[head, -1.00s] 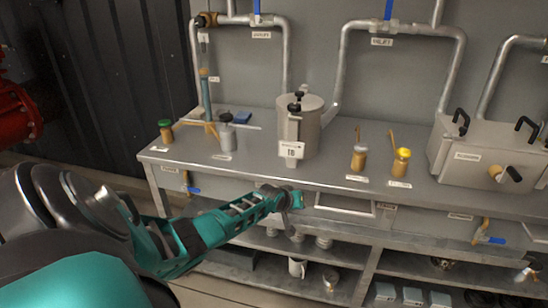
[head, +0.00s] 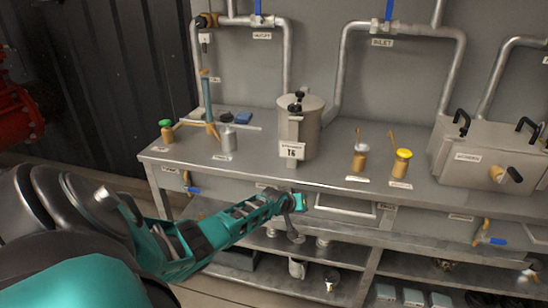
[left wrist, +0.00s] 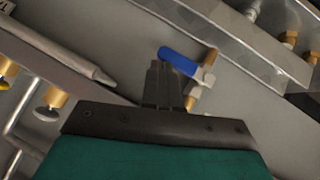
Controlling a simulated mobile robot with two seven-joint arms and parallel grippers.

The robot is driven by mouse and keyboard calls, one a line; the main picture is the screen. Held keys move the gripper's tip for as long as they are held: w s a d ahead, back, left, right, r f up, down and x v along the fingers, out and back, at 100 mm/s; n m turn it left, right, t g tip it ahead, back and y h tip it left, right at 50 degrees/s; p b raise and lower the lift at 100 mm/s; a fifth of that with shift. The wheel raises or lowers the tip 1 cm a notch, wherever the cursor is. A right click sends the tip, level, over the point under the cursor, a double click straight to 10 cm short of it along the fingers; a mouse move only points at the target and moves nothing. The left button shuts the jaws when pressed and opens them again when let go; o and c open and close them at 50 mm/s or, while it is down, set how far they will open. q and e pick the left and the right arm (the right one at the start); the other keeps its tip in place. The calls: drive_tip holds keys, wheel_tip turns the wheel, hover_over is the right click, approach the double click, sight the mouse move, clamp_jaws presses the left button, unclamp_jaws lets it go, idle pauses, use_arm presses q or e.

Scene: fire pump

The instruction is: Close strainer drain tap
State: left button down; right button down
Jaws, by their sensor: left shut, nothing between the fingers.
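The strainer (head: 312,118) is a grey metal cylinder with black knobs and a numbered label, standing on the bench. In the left wrist view a small brass tap (left wrist: 199,88) has a blue lever (left wrist: 180,61). My left gripper (left wrist: 160,72) is shut and empty, its dark fingers close beside the lever and partly in front of the tap. Whether they touch the lever I cannot tell. In the head view my left gripper (head: 298,203) is at the bench's front edge, below the strainer. I cannot make out this tap there. My right gripper is not in view.
The metal bench (head: 330,178) has a lower shelf with cups. Other blue-handled taps hang under its front, at left (head: 192,189) and right (head: 492,240). Brass fittings with green (head: 166,124) and yellow (head: 403,154) caps and a grey box (head: 482,158) stand on top.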

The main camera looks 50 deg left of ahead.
use_arm(q)
drive_tip(key=shift+r, duration=0.15)
drive_tip(key=s+d+r+p, duration=0.2)
drive_tip(key=s+r, duration=0.1)
drive_tip(key=r, duration=0.3)
drive_tip(key=s+d+r+p, duration=0.2)
drive_tip(key=s+r, duration=0.1)
drive_tip(key=r, duration=0.3)
drive_tip(key=shift+r, duration=0.15)
idle(0.5)
